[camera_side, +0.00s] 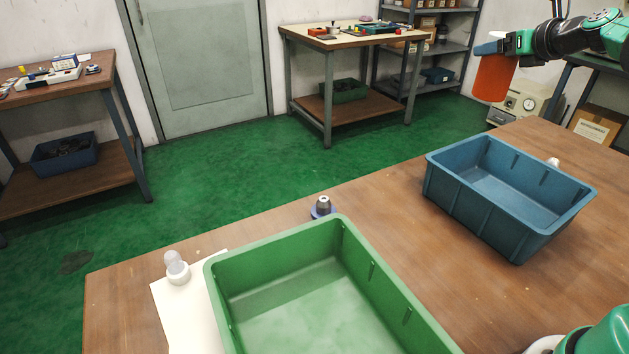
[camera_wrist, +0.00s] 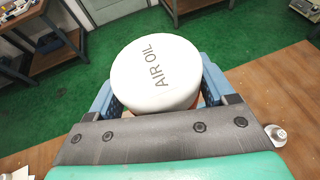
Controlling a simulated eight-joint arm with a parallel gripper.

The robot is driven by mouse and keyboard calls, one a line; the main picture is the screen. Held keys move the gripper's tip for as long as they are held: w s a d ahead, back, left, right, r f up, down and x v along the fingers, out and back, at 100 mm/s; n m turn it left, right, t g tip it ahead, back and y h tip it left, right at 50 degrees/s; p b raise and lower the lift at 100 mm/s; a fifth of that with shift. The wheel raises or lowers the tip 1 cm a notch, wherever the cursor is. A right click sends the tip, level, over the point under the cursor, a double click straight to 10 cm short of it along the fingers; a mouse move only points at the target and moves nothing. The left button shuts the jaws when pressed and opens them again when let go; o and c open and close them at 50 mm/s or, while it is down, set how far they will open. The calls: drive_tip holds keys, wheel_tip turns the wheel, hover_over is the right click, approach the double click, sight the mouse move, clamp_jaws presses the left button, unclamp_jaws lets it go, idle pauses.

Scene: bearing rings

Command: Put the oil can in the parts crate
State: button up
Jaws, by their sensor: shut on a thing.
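The oil can (camera_side: 493,79), orange-red in the side view, hangs from my gripper (camera_side: 490,47) at the upper right, high above the table. In the wrist view its white round top (camera_wrist: 155,72) reads "AIR OIL" and sits between the blue-grey fingers, which are shut on it. Two crates stand on the table: an empty green crate (camera_side: 283,248) at the front and an empty blue crate (camera_side: 475,190) at the right. No label shows which is the parts crate. The can is apart from both, appearing above and behind the blue crate.
The wooden table (camera_side: 420,255) is bare between the crates. A small white object (camera_side: 177,268) stands on a paper sheet left of the green crate. A grey-and-blue part (camera_side: 322,208) stands behind that crate. A small white thing (camera_side: 553,162) shows behind the blue crate.

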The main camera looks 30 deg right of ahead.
sight(495, 98)
wheel_tip(495, 98, down, 9)
idle(0.5)
drive_tip(key=shift+f, duration=0.2)
drive_tip(key=shift+f, duration=0.4)
drive_tip(key=o, duration=1.5)
drive_tip(key=shift+c, duration=0.2)
drive_tip(key=shift+r, duration=0.15)
